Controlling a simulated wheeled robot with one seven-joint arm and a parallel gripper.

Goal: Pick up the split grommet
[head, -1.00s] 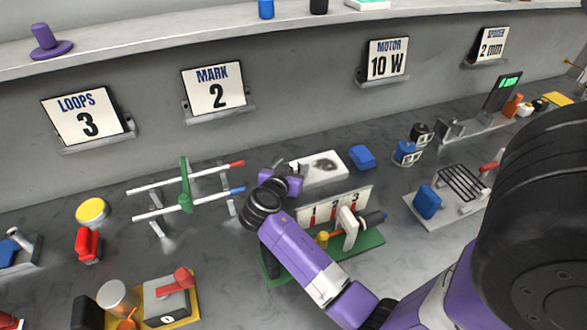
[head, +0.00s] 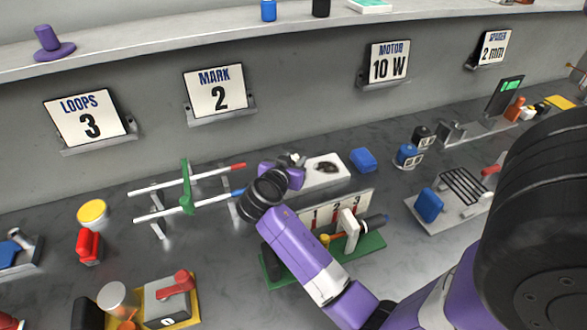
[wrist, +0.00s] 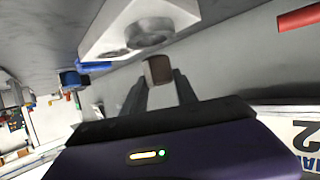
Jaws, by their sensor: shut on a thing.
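The split grommet (wrist: 158,70) looks like a small brownish-grey piece between my fingertips in the wrist view. My gripper (wrist: 160,82) is shut on it and holds it apart from the white block. In the head view my gripper (head: 294,164) is above the left end of the white block (head: 312,184), and the piece in it is too small to make out clearly. The white block also shows in the wrist view (wrist: 112,22), with round grey features on its face. The split in the grommet cannot be made out.
A rack of rods (head: 160,212) with red and blue ends stands just left of my gripper. A numbered green-based fixture (head: 365,243) is in front, close to my forearm. A blue block (head: 362,160) lies to the right. The wall with sign holders (head: 220,116) is behind.

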